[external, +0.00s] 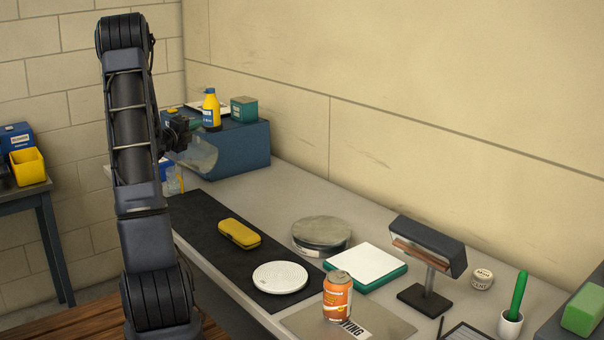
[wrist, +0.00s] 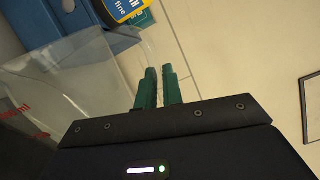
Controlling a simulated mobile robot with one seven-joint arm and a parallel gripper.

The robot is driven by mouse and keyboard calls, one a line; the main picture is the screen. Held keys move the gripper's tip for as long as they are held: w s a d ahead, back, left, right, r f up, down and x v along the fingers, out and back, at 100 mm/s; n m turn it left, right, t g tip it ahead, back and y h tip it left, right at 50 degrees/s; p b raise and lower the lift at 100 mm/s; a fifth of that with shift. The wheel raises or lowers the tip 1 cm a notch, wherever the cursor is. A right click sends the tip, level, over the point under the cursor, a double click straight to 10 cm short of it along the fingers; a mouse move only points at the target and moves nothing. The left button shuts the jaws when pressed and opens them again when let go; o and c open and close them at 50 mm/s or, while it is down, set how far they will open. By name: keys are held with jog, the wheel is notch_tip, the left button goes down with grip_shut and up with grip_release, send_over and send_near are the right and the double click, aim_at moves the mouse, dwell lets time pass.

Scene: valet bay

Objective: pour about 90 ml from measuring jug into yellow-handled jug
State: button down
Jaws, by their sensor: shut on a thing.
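My gripper (external: 182,133) is shut on the clear measuring jug (external: 200,156), at the far left end of the bench. The jug looks tilted, in front of the blue box. In the wrist view the green fingertips (wrist: 158,86) are close together at the edge of the clear jug wall (wrist: 85,75), which carries red markings. A clear vessel with a yellowish part, seemingly the yellow-handled jug (external: 174,183), stands below, partly hidden by my arm. I cannot tell the liquid level in either jug, nor whether any liquid is flowing.
The blue box (external: 240,150) behind bears a yellow bottle (external: 211,110) and a green box (external: 244,109). A black mat (external: 205,215) holds a yellow case (external: 239,234) and a white disc (external: 280,277). An orange can (external: 338,297) and a scale-like round (external: 321,233) stand farther right.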

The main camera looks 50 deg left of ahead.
aim_at(209, 146)
jog(key=d+f+m, duration=0.1)
jog(key=w+d+f+m, duration=0.1)
jog(key=d, duration=0.1)
jog(key=d+f+m, duration=0.1)
jog(key=shift+w+d+f+m, duration=0.35)
jog(key=shift+m, duration=0.05)
jog(key=shift+w+d+f+m, duration=0.2)
jog(key=shift+d+f+m, duration=0.25)
jog(key=shift+f+m, duration=0.3)
jog(key=shift+f, duration=0.1)
dwell(1.2)
jog(key=w+d+f+m+h, duration=0.1)
jog(key=w+d+f+m, duration=0.1)
jog(key=d+f+m, duration=0.5)
jog(key=shift+w+f+m+b, duration=0.4)
jog(key=shift+f+m, duration=1.35)
jog(key=shift+m, duration=0.3)
